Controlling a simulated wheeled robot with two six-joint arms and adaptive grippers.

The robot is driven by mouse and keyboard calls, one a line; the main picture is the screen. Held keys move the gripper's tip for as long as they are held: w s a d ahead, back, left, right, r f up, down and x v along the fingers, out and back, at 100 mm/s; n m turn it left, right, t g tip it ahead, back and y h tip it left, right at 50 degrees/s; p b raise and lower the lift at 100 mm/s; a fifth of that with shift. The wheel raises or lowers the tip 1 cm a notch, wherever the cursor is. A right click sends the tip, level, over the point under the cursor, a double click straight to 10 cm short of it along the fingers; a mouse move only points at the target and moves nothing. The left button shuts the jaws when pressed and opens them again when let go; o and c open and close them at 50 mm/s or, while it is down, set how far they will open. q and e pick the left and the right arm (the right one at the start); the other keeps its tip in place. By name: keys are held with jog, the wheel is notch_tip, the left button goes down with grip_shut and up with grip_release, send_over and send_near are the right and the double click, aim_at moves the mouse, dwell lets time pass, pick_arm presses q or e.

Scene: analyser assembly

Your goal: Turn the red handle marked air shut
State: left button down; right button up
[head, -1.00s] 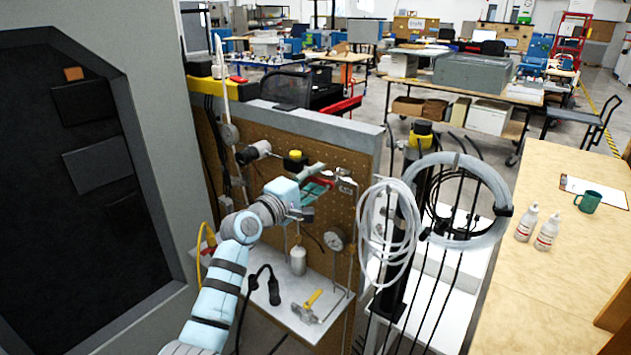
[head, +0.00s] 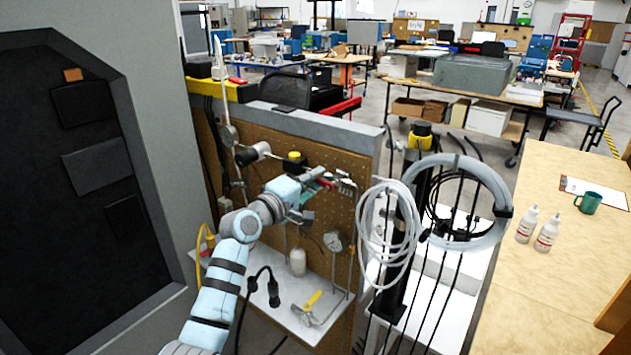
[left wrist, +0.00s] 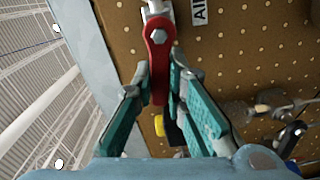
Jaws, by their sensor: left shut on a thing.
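The red handle (left wrist: 159,62) is a flat lever with a hex bolt at its far end, on a metal valve at the pegboard. Its near end lies between the two fingers of my left gripper (left wrist: 160,92), which is shut on it. In the head view the red handle (head: 325,184) is mostly hidden by my left gripper (head: 318,181), and points left from the valve. My right gripper is not in view.
The pegboard (head: 350,215) carries a yellow-topped fitting (head: 294,161) left of the gripper and a gauge (head: 333,241) below. Coiled hoses (head: 390,235) hang at right.

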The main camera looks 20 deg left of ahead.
aim_at(325, 182)
pick_arm(q)
jog(key=m, duration=0.1)
jog(key=r+m, duration=0.1)
jog(key=m, duration=0.2)
jog(key=shift+s+d+r, duration=0.1)
jog(key=shift+d+r, duration=0.05)
jog(key=shift+d, duration=0.15)
jog(key=m, duration=0.2)
jog(key=r+m, duration=0.1)
jog(key=m, duration=0.1)
jog(key=shift+s+d+b, duration=0.15)
jog(key=shift+d+b, duration=0.2)
jog(key=shift+d, duration=0.05)
jog(key=m, duration=0.2)
jog(key=shift+s+d+r+m, duration=0.2)
jog(key=shift+d+m, duration=0.1)
jog(key=shift+m, duration=0.1)
jog(key=shift+s+d+r+m+b, duration=0.2)
jog(key=shift+d+m+b, duration=0.1)
jog(key=shift+m, duration=0.5)
jog(key=shift+s+d+r+m+b, duration=0.15)
jog(key=shift+d+m, duration=0.1)
jog(key=shift+m, duration=0.55)
jog(key=shift+d+m+b, duration=0.15)
jog(key=shift+d+m, duration=0.1)
jog(key=shift+m, duration=0.55)
jog(key=shift+r, duration=0.1)
